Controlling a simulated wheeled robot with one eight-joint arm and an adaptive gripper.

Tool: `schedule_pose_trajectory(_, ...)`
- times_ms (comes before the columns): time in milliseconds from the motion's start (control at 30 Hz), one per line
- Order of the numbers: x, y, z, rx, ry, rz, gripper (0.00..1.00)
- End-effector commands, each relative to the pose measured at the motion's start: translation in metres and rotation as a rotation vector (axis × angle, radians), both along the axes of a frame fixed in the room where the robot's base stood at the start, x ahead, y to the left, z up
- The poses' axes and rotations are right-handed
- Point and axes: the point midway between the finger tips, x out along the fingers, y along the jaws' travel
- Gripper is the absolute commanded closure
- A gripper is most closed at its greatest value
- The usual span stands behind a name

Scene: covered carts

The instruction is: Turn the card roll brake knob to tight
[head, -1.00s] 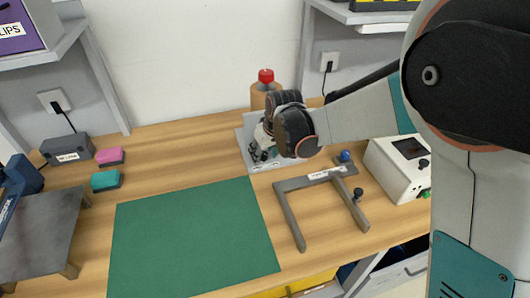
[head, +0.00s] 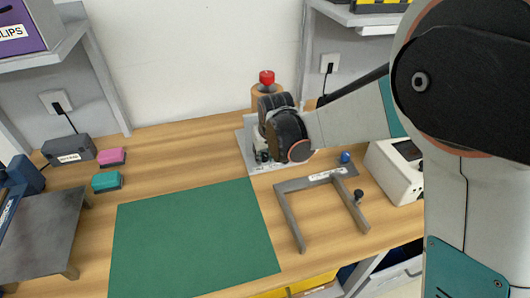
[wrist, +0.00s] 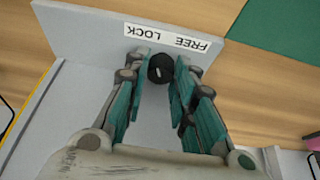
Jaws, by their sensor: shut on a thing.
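The brown card roll (head: 258,100), with a red top (head: 266,78), stands at the back of the bench on or behind a pale grey stand (head: 246,140). In the wrist view, a small round black knob (wrist: 161,67) with a white mark sits beside a label (wrist: 168,38) reading FREE and LOCK, upside down. My gripper (wrist: 160,72) is shut on this knob, one teal-padded finger on each side. The exact setting the mark points to is unclear. In the head view my gripper (head: 263,156) is low over the stand, and my wrist hides the knob.
A white box (head: 393,172) stands right. A green mat (head: 195,240) covers the front middle. Pink (head: 112,156) and teal (head: 107,181) blocks lie left.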

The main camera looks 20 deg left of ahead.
Motion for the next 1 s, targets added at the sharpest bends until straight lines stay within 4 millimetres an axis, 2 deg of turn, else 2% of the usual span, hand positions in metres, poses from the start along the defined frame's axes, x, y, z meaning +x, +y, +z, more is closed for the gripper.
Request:
schedule_pose_trajectory(433,-0.0005,0.0007,-0.0001,0.001,-0.001,-0.054,1.00)
schedule_pose_trajectory(467,-0.0005,0.0007,-0.0001,0.001,-0.001,-0.054,0.71)
schedule_pose_trajectory(533,-0.0005,0.0007,-0.0001,0.001,-0.001,-0.054,0.56)
schedule_pose_trajectory(867,-0.0005,0.0003,0.0006,0.001,-0.001,-0.053,0.56)
schedule_pose_trajectory(1000,-0.0036,-0.0013,0.0089,0.001,-0.001,-0.053,0.56)
